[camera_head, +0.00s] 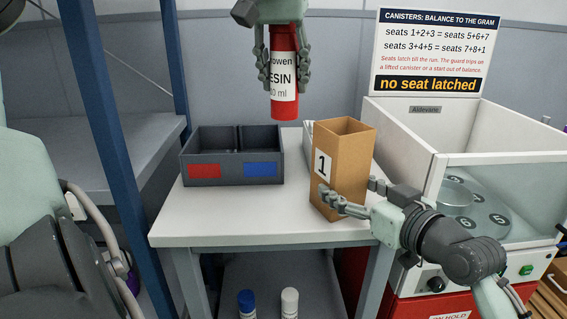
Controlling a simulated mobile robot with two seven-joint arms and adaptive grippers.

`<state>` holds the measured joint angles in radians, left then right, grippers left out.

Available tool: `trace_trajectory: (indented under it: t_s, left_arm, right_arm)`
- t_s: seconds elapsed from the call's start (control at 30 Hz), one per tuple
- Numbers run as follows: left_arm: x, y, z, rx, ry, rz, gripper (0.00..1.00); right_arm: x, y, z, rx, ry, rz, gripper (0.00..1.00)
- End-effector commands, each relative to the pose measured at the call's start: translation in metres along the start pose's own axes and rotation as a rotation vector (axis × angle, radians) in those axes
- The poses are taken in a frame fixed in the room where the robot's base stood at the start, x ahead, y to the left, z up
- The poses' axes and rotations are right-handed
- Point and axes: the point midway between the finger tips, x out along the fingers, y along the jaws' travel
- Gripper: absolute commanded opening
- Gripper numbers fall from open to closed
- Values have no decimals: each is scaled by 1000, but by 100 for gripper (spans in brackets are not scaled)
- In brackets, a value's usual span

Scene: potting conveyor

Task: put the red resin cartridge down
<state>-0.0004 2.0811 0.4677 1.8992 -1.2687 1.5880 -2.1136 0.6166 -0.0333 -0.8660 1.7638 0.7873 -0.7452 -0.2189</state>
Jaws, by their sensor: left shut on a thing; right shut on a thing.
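The red resin cartridge (285,105) hangs upright in my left gripper (284,75), which is shut on it from above. The cartridge is in the air at the top of the camera_head view, above the white table and behind its front edge. A dark grey two-compartment bin (222,170) with a red label and a blue label on its front stands below and left of the cartridge. The compartments' floors are hidden. My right gripper (354,190) is shut on a tan open-topped box (345,165) marked 1, with a finger on either side. The box is slightly tilted.
The white table (260,225) is clear in front of the bin. A white machine (405,140) with numbered round seats stands at the right, under a sign (430,50). A blue post (100,110) stands left. A blue-capped (246,303) and a white bottle (289,303) are below.

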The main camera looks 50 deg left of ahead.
Motion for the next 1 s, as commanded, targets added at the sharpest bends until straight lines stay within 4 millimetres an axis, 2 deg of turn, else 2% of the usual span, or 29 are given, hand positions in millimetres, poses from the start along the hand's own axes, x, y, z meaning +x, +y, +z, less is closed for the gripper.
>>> trace_trajectory:
  t_s: [0.4,0.5,0.67,0.9,1.0]
  left_arm:
    - [95,0,40,-1,-3,2,0]
    - [108,0,46,-2,-1,2,0]
    - [119,0,50,-2,0,1,0]
    - [151,0,64,-1,-2,1,0]
    - [157,0,66,-2,2,1,0]
  right_arm:
    - [0,0,0,0,0,0,46]
    - [0,0,0,0,0,0,46]
    - [0,0,0,0,0,0,46]
    - [0,0,0,0,0,0,46]
    - [0,0,0,0,0,0,46]
